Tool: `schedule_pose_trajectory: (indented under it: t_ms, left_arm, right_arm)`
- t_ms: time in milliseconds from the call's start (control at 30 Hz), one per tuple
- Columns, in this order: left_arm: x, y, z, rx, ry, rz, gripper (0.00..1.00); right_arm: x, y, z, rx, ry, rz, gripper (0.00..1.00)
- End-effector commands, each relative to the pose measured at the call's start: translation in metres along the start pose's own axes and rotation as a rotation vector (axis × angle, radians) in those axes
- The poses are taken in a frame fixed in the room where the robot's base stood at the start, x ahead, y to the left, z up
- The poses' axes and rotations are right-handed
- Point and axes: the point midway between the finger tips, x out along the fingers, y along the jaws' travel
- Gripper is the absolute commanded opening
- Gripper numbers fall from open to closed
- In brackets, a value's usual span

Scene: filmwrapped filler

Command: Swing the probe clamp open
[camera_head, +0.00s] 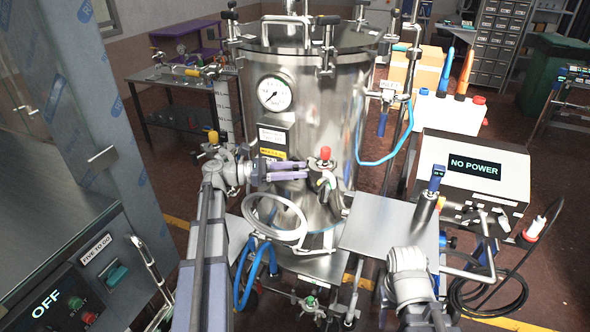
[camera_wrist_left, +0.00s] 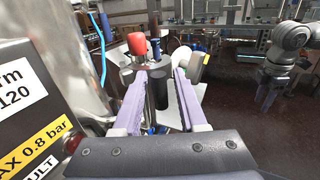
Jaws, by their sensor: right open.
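My left gripper (camera_head: 308,170), with purple fingers, reaches in from the left at the front of the steel vessel (camera_head: 335,110). Its fingers are apart in the left wrist view (camera_wrist_left: 158,85). A small fitting with a red cap (camera_head: 325,153) stands just beyond the fingertips; the cap also shows in the left wrist view (camera_wrist_left: 137,43). A black cylindrical grip (camera_wrist_left: 159,89) shows between the fingers; I cannot tell whether either finger touches it. I cannot tell for certain which part is the probe clamp. My right gripper (camera_wrist_left: 266,98) hangs empty, away from the vessel.
A pale handwheel ring (camera_head: 274,220) sits below my left gripper. A flat metal plate (camera_head: 385,222) is to its right. A box reading NO POWER (camera_head: 470,172) stands further right, with a black cable (camera_head: 490,295) on the floor. A film-wrapped post (camera_head: 88,85) is at left.

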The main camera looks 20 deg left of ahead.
Motion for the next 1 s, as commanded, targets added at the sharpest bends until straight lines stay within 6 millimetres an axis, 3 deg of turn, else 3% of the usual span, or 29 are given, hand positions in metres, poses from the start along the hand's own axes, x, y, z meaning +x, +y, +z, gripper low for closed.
schedule_pose_trajectory:
  t_ms: [367,800,1000]
  left_arm:
    - [-0.004,0.002,0.001,0.001,-0.003,0.005,0.52]
    - [-0.067,0.002,0.0,0.001,-0.003,0.005,0.52]
    - [-0.078,0.001,0.0,0.0,-0.003,0.003,0.52]
  right_arm:
    - [0.0,0.0,0.0,0.0,0.0,0.0,0.5]
    - [0.0,0.0,0.0,0.0,0.0,0.0,0.5]
    - [0.0,0.0,0.0,0.0,0.0,0.0,0.5]
